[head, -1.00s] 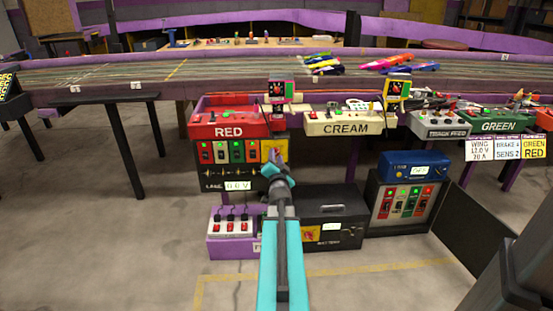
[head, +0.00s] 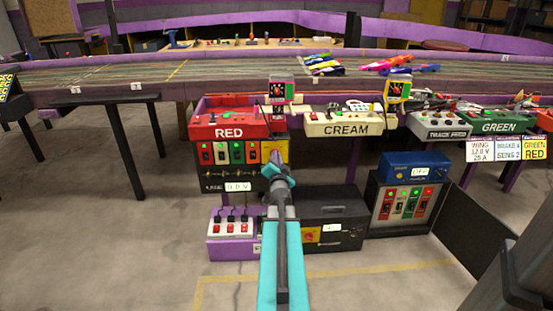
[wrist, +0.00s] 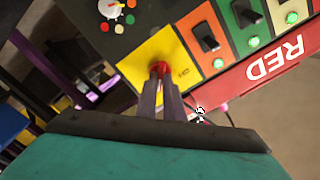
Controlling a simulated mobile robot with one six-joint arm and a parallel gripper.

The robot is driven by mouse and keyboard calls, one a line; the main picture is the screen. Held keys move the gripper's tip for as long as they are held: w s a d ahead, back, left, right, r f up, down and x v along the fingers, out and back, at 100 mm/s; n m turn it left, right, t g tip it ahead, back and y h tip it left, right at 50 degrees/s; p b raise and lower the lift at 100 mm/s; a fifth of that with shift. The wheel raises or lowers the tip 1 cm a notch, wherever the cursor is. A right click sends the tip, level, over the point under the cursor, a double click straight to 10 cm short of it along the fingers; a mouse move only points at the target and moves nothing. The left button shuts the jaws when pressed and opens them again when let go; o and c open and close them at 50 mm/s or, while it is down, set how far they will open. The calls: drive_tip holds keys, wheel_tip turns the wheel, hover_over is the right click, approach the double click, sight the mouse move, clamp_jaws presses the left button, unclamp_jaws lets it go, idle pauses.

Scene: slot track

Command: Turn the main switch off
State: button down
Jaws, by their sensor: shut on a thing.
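The main switch shows in the wrist view as a small red knob (wrist: 158,67) on a yellow plate (wrist: 148,52). In the head view the yellow plate (head: 268,147) is at the right end of the power box under the RED panel, and the knob is hidden behind my gripper. My gripper (head: 275,156) reaches up to this plate. In the wrist view its two fingers (wrist: 160,78) are close together and shut on the red knob, which is partly covered by the tips. The knob's exact angle cannot be read.
Next to the plate are several rocker switches (wrist: 207,38) with lit green lamps. The RED panel (head: 229,132) juts out just above. A black box (head: 333,207) and a purple switch box (head: 232,249) stand below. Open floor lies in front.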

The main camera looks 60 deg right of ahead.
drive_tip(key=shift+a+n, duration=0.15)
drive_tip(key=shift+n, duration=0.15)
drive_tip(key=shift+w+a+n+b, duration=0.1)
drive_tip(key=shift+n+b, duration=0.9)
drive_tip(key=shift+n, duration=1.85)
drive_tip(key=shift+w+a+n+b, duration=0.15)
drive_tip(key=shift+n+b, duration=0.8)
drive_tip(key=shift+n, duration=1.95)
drive_tip(key=shift+w+a+n+b, duration=0.1)
drive_tip(key=shift+n+b, duration=0.9)
drive_tip(key=shift+n, duration=1.85)
drive_tip(key=c, duration=1.9)
unclamp_jaws()
drive_tip(key=shift+o, duration=0.2)
drive_tip(key=shift+d, duration=0.1)
drive_tip(key=shift+s, duration=0.15)
